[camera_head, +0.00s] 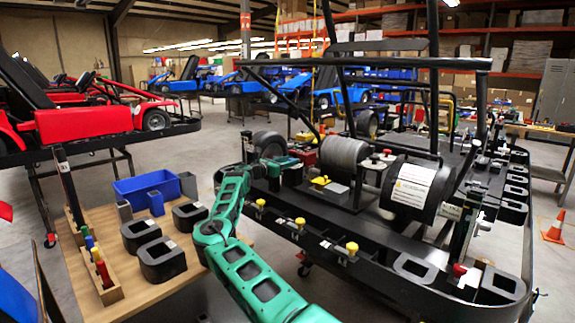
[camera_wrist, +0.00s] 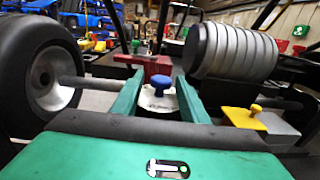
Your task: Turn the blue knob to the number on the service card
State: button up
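A blue knob (camera_wrist: 158,84) with a rounded top stands on a pale round dial plate (camera_wrist: 157,101) in the wrist view. The dial's marks are too small to read. My gripper (camera_wrist: 159,74) is open, its two green fingers apart on the left and right of the knob in the picture. No contact with the knob shows. In the head view my gripper (camera_head: 277,163) is at the left end of the black kart frame (camera_head: 330,215), and I cannot make out the knob there. I cannot identify a service card with a readable number.
A ribbed grey cylinder (camera_wrist: 235,50) stands close on the right and a wheel (camera_wrist: 40,75) on the left. A yellow knob (camera_wrist: 256,109) is at right. Behind the blue knob is a red block (camera_wrist: 148,66). A wooden table (camera_head: 120,245) holds a blue bin (camera_head: 146,186).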

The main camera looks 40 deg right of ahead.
jog(key=c, duration=0.8)
jog(key=shift+a, duration=0.1)
jog(key=shift+n+t, duration=0.5)
jog(key=shift+t, duration=0.3)
jog(key=n+t, duration=0.1)
jog(key=t, duration=0.1)
jog(key=n+t+y, duration=0.1)
jog(key=n+t, duration=0.1)
jog(key=shift+s+t, duration=0.3)
jog(key=shift+s, duration=0.05)
jog(key=n+t+y, duration=0.1)
jog(key=t, duration=0.1)
jog(key=n+t+y, duration=0.1)
jog(key=n+t, duration=0.1)
jog(key=n+t+y, duration=0.1)
jog(key=t+y, duration=0.1)
jog(key=shift+s+d+r+n, duration=0.1)
jog(key=shift+s+d+n, duration=0.2)
jog(key=shift+s+d, duration=0.1)
jog(key=n+t+y, duration=0.3)
jog(key=y, duration=0.1)
jog(key=shift+s+d, duration=0.2)
jog(key=shift+d, duration=0.05)
jog(key=shift+d+n+t+y, duration=0.1)
jog(key=shift+n+t+y, duration=0.4)
jog(key=shift+n+y, duration=0.8)
jog(key=shift+d+n+t+y, duration=0.1)
jog(key=shift+n+t+y, duration=0.55)
jog(key=shift+y, duration=1.15)
jog(key=shift+n, duration=0.25)
